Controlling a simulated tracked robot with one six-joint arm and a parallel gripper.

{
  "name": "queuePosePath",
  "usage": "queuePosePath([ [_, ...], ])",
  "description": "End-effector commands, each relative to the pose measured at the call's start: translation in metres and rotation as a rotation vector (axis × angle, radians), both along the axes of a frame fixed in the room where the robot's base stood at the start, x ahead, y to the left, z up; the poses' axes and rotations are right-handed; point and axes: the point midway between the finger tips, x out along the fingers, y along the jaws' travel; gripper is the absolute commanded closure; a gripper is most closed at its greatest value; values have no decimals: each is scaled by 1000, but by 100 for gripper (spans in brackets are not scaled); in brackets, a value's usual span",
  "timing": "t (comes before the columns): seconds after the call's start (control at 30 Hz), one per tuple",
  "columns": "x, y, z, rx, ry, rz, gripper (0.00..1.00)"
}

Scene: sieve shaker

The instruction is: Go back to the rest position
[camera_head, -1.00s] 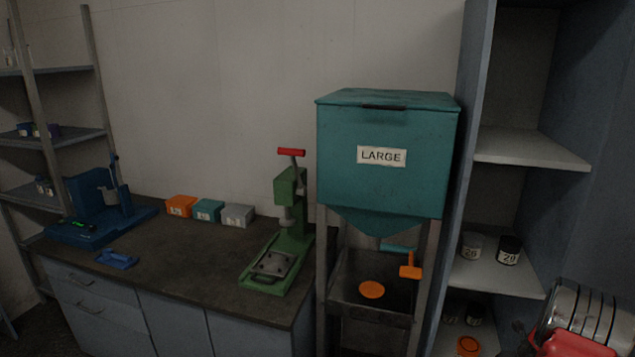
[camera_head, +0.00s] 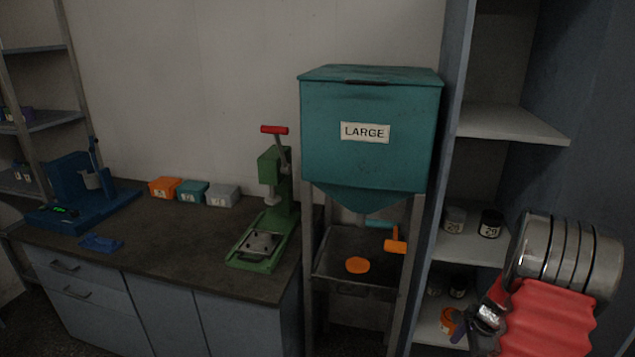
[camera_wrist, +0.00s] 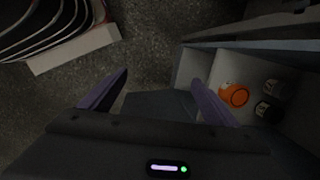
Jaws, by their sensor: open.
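In the wrist view, my gripper (camera_wrist: 160,76) is open. Its two purple fingers stand apart and hold nothing. Only dark floor and a dark panel show between them. An open shelf compartment with an orange-lidded jar (camera_wrist: 234,94) lies to the right of the fingers and below them. In the head view, part of my arm shows at the lower right, in front of the tall shelf (camera_head: 512,122).
A teal hopper (camera_head: 375,155) labelled LARGE stands left of the shelf, beside a counter (camera_head: 185,240). A green press (camera_head: 268,225), three small boxes (camera_head: 193,190) and a blue device (camera_head: 75,195) stand on the counter.

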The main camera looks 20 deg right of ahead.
Motion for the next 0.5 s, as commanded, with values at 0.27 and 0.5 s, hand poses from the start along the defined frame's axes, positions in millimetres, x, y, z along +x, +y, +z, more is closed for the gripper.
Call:
queuePosePath([
  [0.27, 1, 62, 64, -52, -6, 415, 17],
  [0.5, -5, 113, 112, -100, -14, 730, 17],
])
